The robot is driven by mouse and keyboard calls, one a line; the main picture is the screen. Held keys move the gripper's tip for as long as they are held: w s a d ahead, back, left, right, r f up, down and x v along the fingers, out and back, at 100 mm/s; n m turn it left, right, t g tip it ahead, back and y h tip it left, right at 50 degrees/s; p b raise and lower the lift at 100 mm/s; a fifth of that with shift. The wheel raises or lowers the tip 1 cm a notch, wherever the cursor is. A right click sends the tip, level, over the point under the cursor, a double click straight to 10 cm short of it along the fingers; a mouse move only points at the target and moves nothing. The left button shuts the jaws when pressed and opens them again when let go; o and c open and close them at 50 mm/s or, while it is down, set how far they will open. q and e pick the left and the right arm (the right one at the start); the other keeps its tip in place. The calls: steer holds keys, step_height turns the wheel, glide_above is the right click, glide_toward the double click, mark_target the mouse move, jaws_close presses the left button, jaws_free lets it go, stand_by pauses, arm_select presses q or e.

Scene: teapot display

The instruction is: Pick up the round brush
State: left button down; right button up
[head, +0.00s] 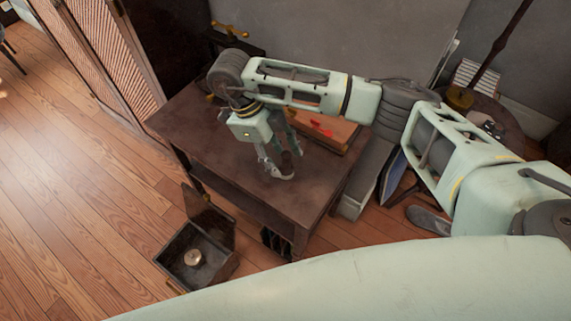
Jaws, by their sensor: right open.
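My right gripper (277,168) is open and points down, with its fingertips low over the dark wooden table (220,145). A small dark brown thing (287,160) shows between or just behind its fingers. It may be the round brush, but it is partly hidden by the fingers and too small to tell. I cannot tell whether the fingers touch it. My left gripper is not in view.
A wooden box or board (345,133) with red items lies behind the gripper. An open dark box (205,240) holding a round metallic thing (193,257) stands on the floor. A small round table (500,112) stands at the right. The table's left part is clear.

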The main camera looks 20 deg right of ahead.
mark_target(283, 166)
steer(key=x, duration=0.4)
steer(key=shift+w+a+f+p, duration=0.15)
steer(key=shift+w+p, duration=0.1)
steer(key=shift+p, duration=0.15)
steer(key=shift+c, duration=0.4)
steer(key=c, duration=1.1)
steer(key=shift+o, duration=0.2)
